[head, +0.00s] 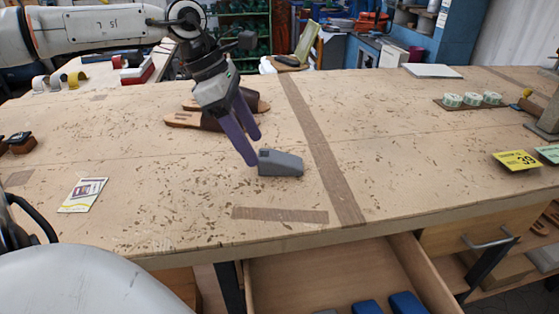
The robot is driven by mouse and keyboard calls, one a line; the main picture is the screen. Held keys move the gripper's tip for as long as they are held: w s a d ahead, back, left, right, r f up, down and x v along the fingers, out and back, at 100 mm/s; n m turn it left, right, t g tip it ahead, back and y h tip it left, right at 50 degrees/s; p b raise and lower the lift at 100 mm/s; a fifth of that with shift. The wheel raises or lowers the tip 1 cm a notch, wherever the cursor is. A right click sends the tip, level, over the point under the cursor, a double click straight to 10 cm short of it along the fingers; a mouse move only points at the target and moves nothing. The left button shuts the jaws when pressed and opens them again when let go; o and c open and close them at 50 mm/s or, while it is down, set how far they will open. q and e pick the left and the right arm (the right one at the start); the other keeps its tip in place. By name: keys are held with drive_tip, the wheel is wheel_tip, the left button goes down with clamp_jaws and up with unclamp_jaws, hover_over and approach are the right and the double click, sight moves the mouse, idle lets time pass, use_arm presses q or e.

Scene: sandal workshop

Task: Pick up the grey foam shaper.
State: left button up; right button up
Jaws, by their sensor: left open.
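The grey foam shaper (281,163), a small wedge-like block, lies on the workbench (200,215) near its middle. My left gripper (253,150) reaches down from the upper left with its two purple fingers apart. One fingertip is beside the shaper's left end, and the other is behind it in the picture. Whether a finger touches the shaper I cannot tell. Nothing shows between the fingers. My right gripper is not in view.
Brown sandals (190,119) lie just behind my left gripper. A leaflet (83,194) lies at the left. A yellow card (516,160) and a strip with green-white rolls (470,101) are at the right. An open drawer (335,275) juts out below the bench's front edge.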

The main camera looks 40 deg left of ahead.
sight(262, 154)
use_arm(q)
drive_tip(key=shift+w+p+x, duration=0.15)
drive_tip(key=shift+w+x, duration=0.05)
drive_tip(key=shift+x, duration=1.1)
drive_tip(key=shift+w+p+x, duration=0.15)
drive_tip(key=shift+w+x, duration=0.1)
drive_tip(key=shift+x, duration=1.05)
drive_tip(key=shift+a, duration=0.1)
drive_tip(key=c, duration=1.1)
